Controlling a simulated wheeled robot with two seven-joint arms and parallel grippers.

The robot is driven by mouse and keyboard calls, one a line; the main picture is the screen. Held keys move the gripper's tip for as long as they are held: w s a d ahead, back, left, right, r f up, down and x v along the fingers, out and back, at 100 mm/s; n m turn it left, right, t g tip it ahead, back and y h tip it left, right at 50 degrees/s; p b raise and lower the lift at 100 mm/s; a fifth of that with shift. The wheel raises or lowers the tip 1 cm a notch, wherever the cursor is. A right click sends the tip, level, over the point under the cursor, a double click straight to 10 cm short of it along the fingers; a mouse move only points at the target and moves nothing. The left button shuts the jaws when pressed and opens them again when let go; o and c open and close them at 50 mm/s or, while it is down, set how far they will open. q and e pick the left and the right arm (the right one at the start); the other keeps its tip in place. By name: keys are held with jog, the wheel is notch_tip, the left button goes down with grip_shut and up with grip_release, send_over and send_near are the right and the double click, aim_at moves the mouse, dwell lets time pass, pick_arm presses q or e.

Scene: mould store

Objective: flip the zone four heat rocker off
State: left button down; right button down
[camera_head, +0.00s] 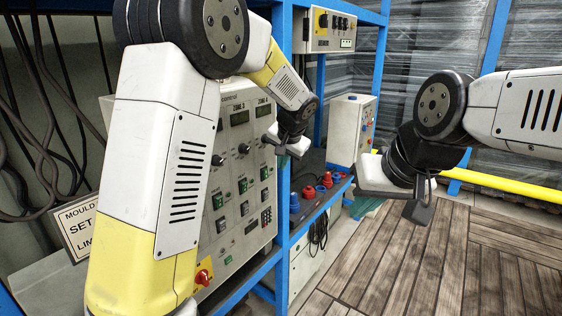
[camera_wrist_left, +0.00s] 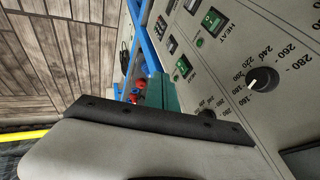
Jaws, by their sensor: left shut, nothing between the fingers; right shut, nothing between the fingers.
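The grey control cabinet (camera_head: 232,240) carries ZONE 3 and ZONE 4 columns. The zone four heat rocker (camera_head: 264,173) shows green in the right column, below the zone four knob (camera_head: 266,138). In the left wrist view the rocker that seems to be zone four's (camera_wrist_left: 183,66) is small and green, beside a HEAT label; I cannot tell its tilt clearly. My left gripper (camera_head: 284,149) is shut and empty in front of the cabinet's right side, above the rocker in the picture and apart from it. My right gripper (camera_head: 418,211) is shut and empty over the floor, well away.
A neighbouring HEAT rocker (camera_wrist_left: 213,20) and a temperature knob (camera_wrist_left: 263,79) are close by on the panel. A blue frame post (camera_head: 284,200) stands at the cabinet's right edge. Red and blue connectors (camera_head: 308,192) are beyond it. The wooden floor (camera_head: 430,265) is clear.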

aim_at(266, 174)
pick_arm(q)
jog(key=shift+w+a+f, duration=0.65)
jog(key=shift+w+f, duration=0.3)
jog(key=shift+f, duration=0.2)
jog(key=shift+w+a+f, duration=0.65)
jog(key=shift+w+f, duration=0.25)
jog(key=shift+f, duration=0.25)
jog(key=shift+w+a+f, duration=0.65)
jog(key=shift+w+f, duration=0.3)
jog(key=shift+f, duration=0.2)
jog(key=shift+w+a+f, duration=0.15)
jog(key=shift+a+f, duration=0.05)
jog(key=shift+f, duration=0.05)
jog(key=shift+r, duration=0.1)
